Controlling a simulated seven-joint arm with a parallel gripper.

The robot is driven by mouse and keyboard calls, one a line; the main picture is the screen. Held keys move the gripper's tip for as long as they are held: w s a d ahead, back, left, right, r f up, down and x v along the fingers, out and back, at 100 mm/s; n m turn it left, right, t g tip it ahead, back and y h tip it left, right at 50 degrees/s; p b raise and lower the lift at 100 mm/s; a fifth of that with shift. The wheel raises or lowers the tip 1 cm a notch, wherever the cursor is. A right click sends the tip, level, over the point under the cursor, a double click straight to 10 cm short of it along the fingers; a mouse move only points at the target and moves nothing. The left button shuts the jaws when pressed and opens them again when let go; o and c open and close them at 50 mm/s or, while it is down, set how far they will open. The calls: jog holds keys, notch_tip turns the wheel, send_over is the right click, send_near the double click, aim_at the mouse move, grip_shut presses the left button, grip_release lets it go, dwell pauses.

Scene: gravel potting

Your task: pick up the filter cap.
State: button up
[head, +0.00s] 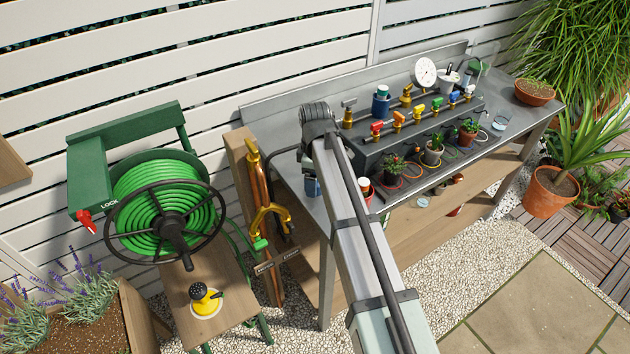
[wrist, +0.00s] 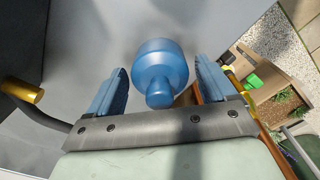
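A blue round part with a narrower knob, which looks like the filter cap (wrist: 160,70), sits between the two fingers of my gripper (wrist: 161,66) in the wrist view. The fingers have blue pads and stand apart, with a visible gap on each side of the part. In the head view a blue piece (head: 312,187) shows low at the left end of the grey bench, below my gripper (head: 306,157); my arm partly hides this area. The fingertips are not clear there.
The bench (head: 286,160) carries a dark manifold box (head: 410,137) with coloured valves, a pressure gauge (head: 425,72), a blue canister (head: 381,105) and small potted plants. A hose reel (head: 165,215) stands to the left. A yellow-handled pipe (head: 262,190) stands close to the bench's left end.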

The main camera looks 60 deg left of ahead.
jog(key=c, duration=0.9)
jog(key=shift+r, duration=0.3)
jog(key=r, duration=0.9)
jog(key=shift+w+a+r, duration=0.15)
jog(key=shift+w, duration=0.15)
jog(key=w+a+r, duration=0.2)
jog(key=w+r, duration=0.2)
jog(key=w, duration=0.5)
jog(key=w+a+r, duration=0.3)
jog(key=w+r, duration=0.2)
jog(key=w, duration=0.4)
jog(key=w+a+r, duration=0.2)
jog(key=w+r, duration=0.2)
jog(key=w, duration=0.5)
jog(key=shift+w+a+r, duration=0.2)
jog(key=shift+a+r, duration=0.05)
jog(key=shift+a, duration=0.1)
jog(key=shift+w+a+r, duration=0.1)
jog(key=shift+w+a, duration=0.15)
jog(key=shift+w, duration=0.2)
